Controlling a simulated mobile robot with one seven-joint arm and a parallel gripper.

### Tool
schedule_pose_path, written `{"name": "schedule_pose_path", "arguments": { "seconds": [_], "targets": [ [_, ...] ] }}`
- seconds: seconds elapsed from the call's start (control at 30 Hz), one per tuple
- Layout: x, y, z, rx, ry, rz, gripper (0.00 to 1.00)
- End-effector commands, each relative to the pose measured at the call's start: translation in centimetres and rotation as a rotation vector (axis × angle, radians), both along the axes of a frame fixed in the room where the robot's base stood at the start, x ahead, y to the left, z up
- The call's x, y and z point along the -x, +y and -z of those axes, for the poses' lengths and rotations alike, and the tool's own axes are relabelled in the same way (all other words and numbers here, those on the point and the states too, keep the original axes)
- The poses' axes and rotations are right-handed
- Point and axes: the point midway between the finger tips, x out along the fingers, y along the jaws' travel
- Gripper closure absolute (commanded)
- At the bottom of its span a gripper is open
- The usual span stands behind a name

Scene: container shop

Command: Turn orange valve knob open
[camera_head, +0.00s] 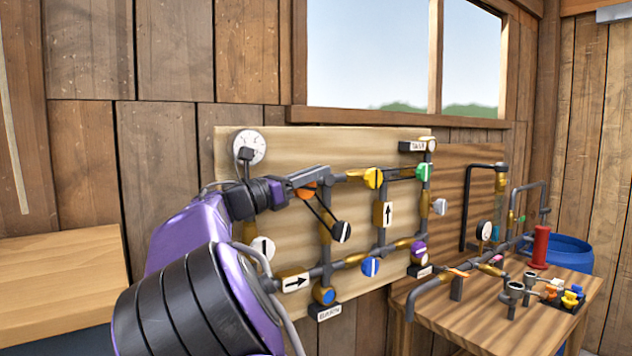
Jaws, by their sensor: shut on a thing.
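The orange valve knob (306,191) is on the upper left of the pipe network on the pale wooden wall board (340,145). My gripper (302,186) reaches it from the left and is shut on it. The jaws and the dark wrist hide part of the knob, so its exact angle is hard to read.
Nearby on the board are a yellow knob (373,178), a green knob (424,171), a black knob (341,232), blue knobs (370,267) and a purple knob (418,249). A round gauge (249,147) sits upper left. A wooden bench (480,315) stands right.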

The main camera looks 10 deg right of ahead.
Motion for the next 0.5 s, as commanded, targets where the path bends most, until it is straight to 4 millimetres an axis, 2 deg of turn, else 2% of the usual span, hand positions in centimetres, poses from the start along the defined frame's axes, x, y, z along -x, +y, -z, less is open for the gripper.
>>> {"name": "schedule_pose_path", "arguments": {
  "seconds": [0.2, 0.5],
  "targets": [
    [0.17, 0.46, -0.05, 0.133, -0.054, 0.0, 1.0],
    [0.31, 0.81, -0.49, 0.245, -0.101, 0.0, 1.0]
  ]
}}
